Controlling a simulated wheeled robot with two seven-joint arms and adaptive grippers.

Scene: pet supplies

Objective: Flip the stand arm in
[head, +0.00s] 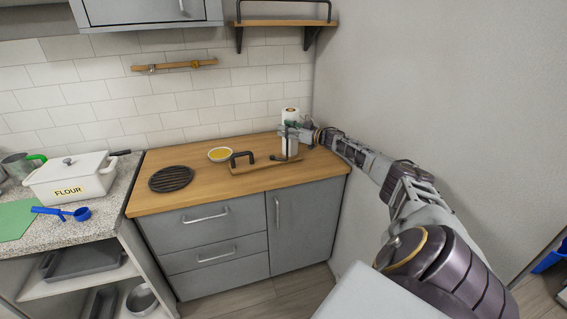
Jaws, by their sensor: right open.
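A white paper roll (291,115) stands upright at the back right of the wooden counter. In front of it lies a flat wooden piece (262,167) with a black bent handle-like arm (242,158) rising at its left end. A small dark part lies near its right end. I cannot tell for certain which part is the stand arm. My right gripper (284,132) comes in from the right and is open, in front of the roll and above the right end of the wooden piece. It hides part of the roll; contact is unclear. My left gripper is not in view.
A round black trivet (171,179) and a yellow-filled bowl (220,154) sit on the wooden counter (200,196). A white flour box (68,181) and a blue scoop (78,214) are on the left counter. A wall shelf (285,23) hangs above; a bare wall bounds the right.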

